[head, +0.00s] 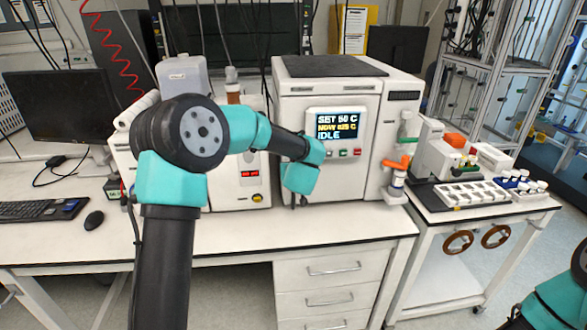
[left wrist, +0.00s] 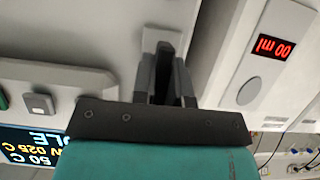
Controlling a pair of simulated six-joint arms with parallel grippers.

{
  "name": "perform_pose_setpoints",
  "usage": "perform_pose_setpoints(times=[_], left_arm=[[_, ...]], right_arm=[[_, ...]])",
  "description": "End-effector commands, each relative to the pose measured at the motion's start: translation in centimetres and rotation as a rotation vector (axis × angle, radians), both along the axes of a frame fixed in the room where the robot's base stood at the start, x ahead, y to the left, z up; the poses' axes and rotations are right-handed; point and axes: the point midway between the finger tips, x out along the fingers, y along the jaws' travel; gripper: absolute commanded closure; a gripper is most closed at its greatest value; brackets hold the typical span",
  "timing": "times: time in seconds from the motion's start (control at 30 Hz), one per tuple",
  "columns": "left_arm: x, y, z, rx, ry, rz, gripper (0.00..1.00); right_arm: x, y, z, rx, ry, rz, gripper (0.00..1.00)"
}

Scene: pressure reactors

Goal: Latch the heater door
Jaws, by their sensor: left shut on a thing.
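The heater is the white cabinet whose display (head: 337,125) reads SET 50 C and IDLE. Its white front door (head: 345,180) looks closed in the head view; whether it is latched I cannot tell. In the head view the teal wrist covers this handle and most of the gripper. My right gripper is out of view; only part of the right arm shows at the lower right.
A white unit with a red readout (head: 250,174) stands left of the heater. An orange lever (head: 397,163) is on the column to its right. A cart (head: 500,209) holds a white rack. The bench front (head: 250,235) is clear.

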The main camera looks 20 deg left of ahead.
Motion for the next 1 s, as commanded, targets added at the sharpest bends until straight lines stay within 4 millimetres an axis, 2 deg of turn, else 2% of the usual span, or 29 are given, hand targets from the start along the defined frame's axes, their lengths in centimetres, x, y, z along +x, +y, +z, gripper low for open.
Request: perform_pose_setpoints(times=[0.47, 0.5, 0.77, 1.0], left_arm=[[0.04, 0.02, 0.09, 0.023, 0.01, 0.0, 1.0], [0.04, 0.02, 0.1, 0.023, 0.01, 0.0, 0.85], [0.02, 0.02, 0.06, 0.021, 0.011, 0.0, 0.61], [-0.01, -0.01, 0.04, 0.021, 0.011, 0.0, 0.61]], right_arm=[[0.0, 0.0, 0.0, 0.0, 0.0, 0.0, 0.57], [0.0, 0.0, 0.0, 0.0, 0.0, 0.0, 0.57], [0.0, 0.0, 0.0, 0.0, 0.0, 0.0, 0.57], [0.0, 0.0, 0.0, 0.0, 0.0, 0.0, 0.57]])
